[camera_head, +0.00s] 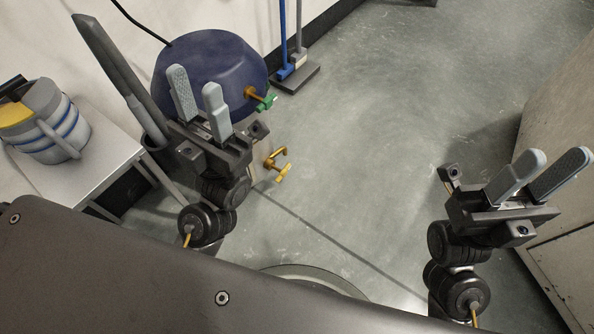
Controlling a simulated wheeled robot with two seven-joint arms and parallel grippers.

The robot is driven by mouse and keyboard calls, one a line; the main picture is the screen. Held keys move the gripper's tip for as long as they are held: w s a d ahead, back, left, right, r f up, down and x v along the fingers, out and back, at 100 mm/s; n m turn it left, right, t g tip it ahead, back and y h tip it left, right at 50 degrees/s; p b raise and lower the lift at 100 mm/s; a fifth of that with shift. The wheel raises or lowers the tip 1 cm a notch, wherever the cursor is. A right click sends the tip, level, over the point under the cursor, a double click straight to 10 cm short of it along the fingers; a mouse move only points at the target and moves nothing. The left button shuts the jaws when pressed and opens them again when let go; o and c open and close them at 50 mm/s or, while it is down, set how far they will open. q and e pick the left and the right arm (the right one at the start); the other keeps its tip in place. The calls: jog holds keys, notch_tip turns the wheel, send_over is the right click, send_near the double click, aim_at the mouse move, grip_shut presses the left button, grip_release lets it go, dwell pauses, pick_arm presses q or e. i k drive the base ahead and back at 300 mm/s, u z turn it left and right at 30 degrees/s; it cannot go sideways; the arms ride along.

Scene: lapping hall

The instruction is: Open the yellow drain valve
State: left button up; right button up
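The yellow drain valve (277,165) is a small yellow handle on a short stub, low down below the dark blue rounded tank (211,68). My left gripper (196,97) is in front of the tank, up and to the left of the valve, with its fingers apart and nothing between them. It does not touch the valve in this view. My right gripper (542,172) is at the far right, well away from the valve, with its fingers apart and empty. The valve's pipe is partly hidden behind my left gripper and arm.
A green-handled valve (266,102) sticks out of the tank above the yellow one. A table (98,163) with a striped bucket (51,125) stands at the left. A blue pole (284,30) stands at the back wall. A grey cabinet (566,120) is at the right. The middle floor is clear.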

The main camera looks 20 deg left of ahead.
aim_at(283, 173)
jog(key=z, duration=0.55)
jog(key=i, duration=3.4)
jog(key=u, duration=4.7)
